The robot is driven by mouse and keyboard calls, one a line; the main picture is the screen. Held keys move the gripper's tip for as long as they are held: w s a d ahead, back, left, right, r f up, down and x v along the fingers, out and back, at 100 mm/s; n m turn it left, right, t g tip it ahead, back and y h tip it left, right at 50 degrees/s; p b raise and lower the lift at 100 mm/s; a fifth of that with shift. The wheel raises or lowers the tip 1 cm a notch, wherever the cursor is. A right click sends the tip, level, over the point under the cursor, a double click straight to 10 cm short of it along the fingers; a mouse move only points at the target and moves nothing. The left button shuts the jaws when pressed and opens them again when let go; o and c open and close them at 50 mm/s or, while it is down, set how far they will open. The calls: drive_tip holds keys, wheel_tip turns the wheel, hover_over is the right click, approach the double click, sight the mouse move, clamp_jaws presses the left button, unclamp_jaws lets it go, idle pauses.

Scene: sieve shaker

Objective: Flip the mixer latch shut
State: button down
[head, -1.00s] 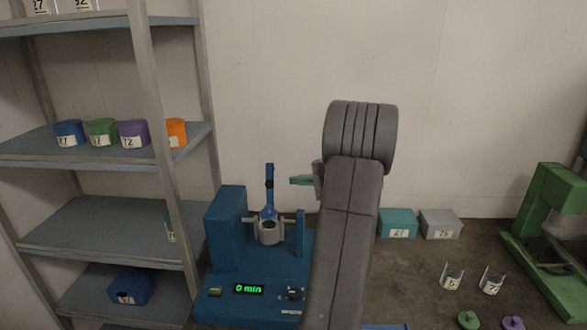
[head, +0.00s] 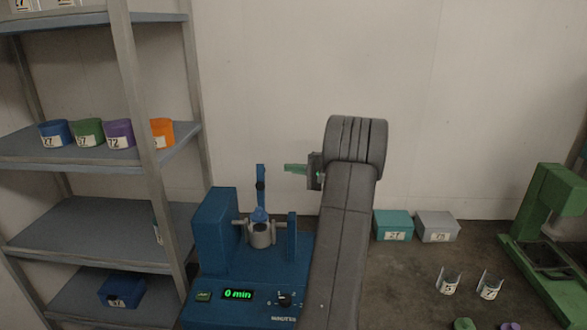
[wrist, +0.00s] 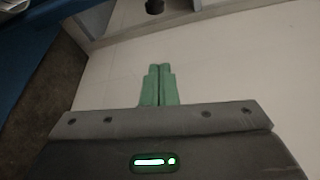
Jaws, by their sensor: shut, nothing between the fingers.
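The blue mixer (head: 222,235) stands on the floor or a low surface at centre left in the head view, with its display reading "0 min".
A grey shelf rack (head: 75,235) with labelled bins stands left of the mixer. Teal (head: 393,226) and grey (head: 437,227) boxes lie to the right, near the wall. A green machine (head: 555,215), clear beakers and lids are farther right.

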sight(261, 181)
drive_tip(key=s+a+p, duration=0.1)
drive_tip(key=a+p, duration=0.2)
drive_tip(key=a, duration=0.3)
drive_tip(key=shift+s+a+r, duration=0.2)
drive_tip(key=shift+s+a, duration=0.05)
drive_tip(key=shift+s, duration=0.15)
drive_tip(key=shift+f+b, duration=0.1)
drive_tip(key=shift+b, duration=0.55)
